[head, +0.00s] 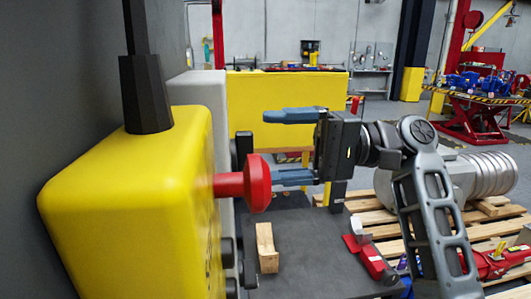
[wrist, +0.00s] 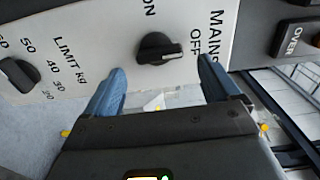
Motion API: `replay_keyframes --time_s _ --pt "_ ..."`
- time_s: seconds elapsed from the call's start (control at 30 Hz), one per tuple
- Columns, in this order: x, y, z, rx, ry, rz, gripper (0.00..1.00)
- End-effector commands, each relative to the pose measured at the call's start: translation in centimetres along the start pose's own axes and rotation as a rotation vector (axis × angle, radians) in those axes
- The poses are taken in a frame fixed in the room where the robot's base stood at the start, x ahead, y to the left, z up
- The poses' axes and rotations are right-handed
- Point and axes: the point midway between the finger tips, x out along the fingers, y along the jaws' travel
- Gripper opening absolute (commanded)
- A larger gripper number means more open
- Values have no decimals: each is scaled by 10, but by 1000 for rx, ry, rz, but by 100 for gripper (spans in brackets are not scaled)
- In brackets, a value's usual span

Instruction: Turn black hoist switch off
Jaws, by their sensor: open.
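In the wrist view a black rotary switch (wrist: 158,48) sits on a light panel (wrist: 90,30) marked MAINS, ON and OFF. Its handle lies roughly across the picture, with a white mark on its right half, near the word OFF. My gripper (wrist: 161,66) is open and empty, its two blue-grey fingers on either side of the switch, which lies just beyond the tips; contact cannot be told. In the head view my gripper (head: 270,147) points left at the panel's edge (head: 222,100), where black knobs (head: 243,143) stick out. The switch's face is hidden there.
A yellow box (head: 130,190) with a red mushroom button (head: 257,183) stands in front of the panel, the button close to my lower finger. A second black knob (wrist: 18,73) by the LIMIT kg scale and an OVER button (wrist: 293,38) flank the switch.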

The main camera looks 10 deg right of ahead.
Motion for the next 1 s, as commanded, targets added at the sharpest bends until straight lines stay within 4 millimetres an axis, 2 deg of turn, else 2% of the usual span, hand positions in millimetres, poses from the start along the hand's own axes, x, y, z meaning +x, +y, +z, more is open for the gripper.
replay_keyframes --time_s 0.03,0.2,0.37,0.83,0.93,1.0 --pt "-10 2 -1 0 3 -1 89" --pt "-35 2 -1 0 2 0 89" --pt "-47 1 -1 -1 2 0 89" --pt "-48 1 0 1 2 -1 89" --pt "-46 10 -2 10 26 -7 89" --pt "-41 27 -3 24 69 -14 89"
